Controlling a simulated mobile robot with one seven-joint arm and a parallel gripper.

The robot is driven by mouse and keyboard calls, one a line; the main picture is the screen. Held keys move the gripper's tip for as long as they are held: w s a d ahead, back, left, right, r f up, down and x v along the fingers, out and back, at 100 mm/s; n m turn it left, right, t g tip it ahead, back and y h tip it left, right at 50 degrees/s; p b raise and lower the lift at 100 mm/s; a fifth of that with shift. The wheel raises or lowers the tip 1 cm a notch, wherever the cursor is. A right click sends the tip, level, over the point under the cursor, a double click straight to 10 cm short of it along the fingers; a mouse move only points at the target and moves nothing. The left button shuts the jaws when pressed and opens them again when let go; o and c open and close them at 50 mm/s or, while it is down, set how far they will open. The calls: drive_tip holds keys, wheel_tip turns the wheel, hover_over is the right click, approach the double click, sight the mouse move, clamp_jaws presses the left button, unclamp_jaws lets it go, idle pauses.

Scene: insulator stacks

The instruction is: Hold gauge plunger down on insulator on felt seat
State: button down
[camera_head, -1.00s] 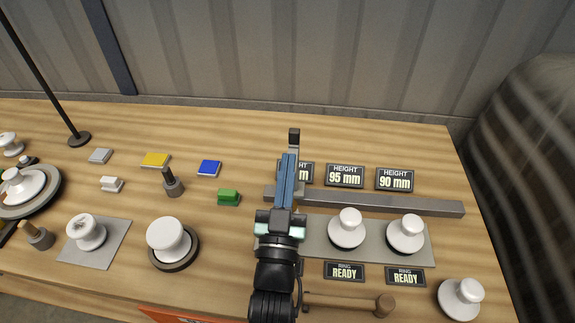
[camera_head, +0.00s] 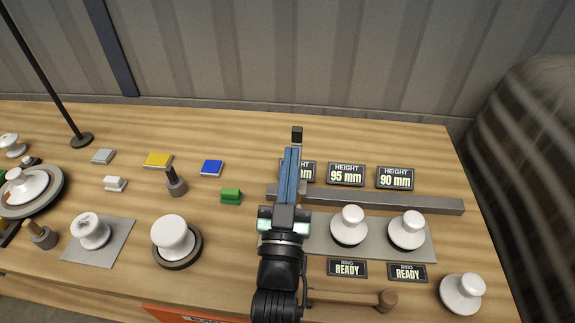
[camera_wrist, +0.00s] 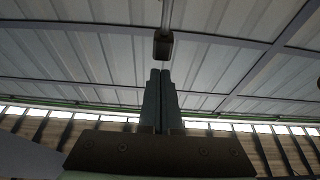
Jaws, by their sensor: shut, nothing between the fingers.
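My gripper (camera_head: 293,151) is shut and empty above the left part of the grey strip (camera_head: 383,247); in the wrist view its two fingers (camera_wrist: 161,73) lie together. A dark block (camera_head: 297,133) shows just past the fingertips, and in the wrist view a dark block (camera_wrist: 163,46) on a thin rod is there; I cannot tell if it is the gauge plunger or if I touch it. White insulators stand on the strip (camera_head: 348,226) (camera_head: 407,231), on a dark round seat (camera_head: 172,236) and on a grey square (camera_head: 91,231). What lies under my gripper is hidden.
A grey bar (camera_head: 400,204) lies behind the strip, with height plates (camera_head: 346,174) behind it. A mallet (camera_head: 350,298) and a loose insulator (camera_head: 462,293) are at front right. Coloured blocks (camera_head: 212,167) and a peg stand (camera_head: 175,183) are left. Bare table lies at the back.

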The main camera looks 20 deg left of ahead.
drive_tip(key=b+v, duration=0.2)
drive_tip(key=v, duration=0.6)
drive_tip(key=shift+s+f, duration=0.2)
drive_tip(key=shift+f, duration=0.05)
drive_tip(key=shift+d, duration=0.15)
drive_tip(key=w+d+r+m+t+h, duration=0.1)
drive_tip(key=w+d+r+t, duration=0.15)
drive_tip(key=r, duration=0.85)
drive_tip(key=w+d+r+t+h, duration=0.1)
drive_tip(key=w+d+r+h, duration=0.2)
drive_tip(key=r, duration=0.7)
drive_tip(key=s+d+r+t, duration=0.1)
drive_tip(key=s+d+r, duration=0.1)
drive_tip(key=r, duration=0.5)
drive_tip(key=s+d+r+m+h, duration=0.1)
drive_tip(key=s+d+r, duration=0.1)
drive_tip(key=r, duration=0.4)
drive_tip(key=s+d+r+m+t+h, duration=0.1)
drive_tip(key=s+d+r, duration=0.2)
drive_tip(key=r, duration=0.4)
drive_tip(key=shift+s+r+t, duration=0.3)
drive_tip(key=shift+s+t, duration=0.05)
drive_tip(key=shift+s, duration=0.55)
